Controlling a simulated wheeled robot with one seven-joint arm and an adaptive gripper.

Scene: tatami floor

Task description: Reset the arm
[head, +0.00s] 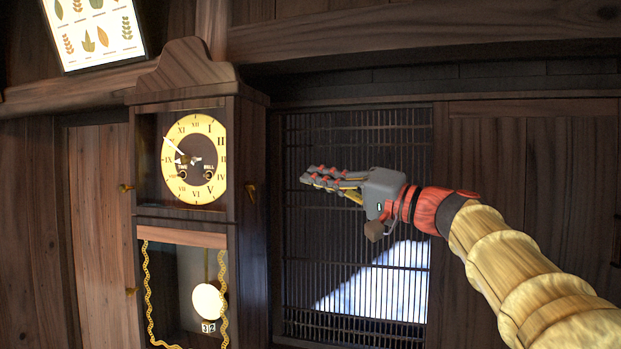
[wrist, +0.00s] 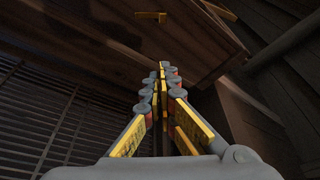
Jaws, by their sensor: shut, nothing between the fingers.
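My gripper (head: 308,179) is in the middle of the head view, at the end of my arm that comes in from the lower right. It points left toward the side of a tall wooden clock and looks apart from it. In the wrist view my gripper (wrist: 158,75) has its fingers drawn together, with nothing between them.
The clock (head: 184,226) stands left of my gripper, with a round dial and a pendulum. A slatted lattice panel (head: 300,255) is behind my gripper. Wooden wall panels (head: 535,160) are at the right. A framed leaf picture (head: 97,35) hangs at the upper left.

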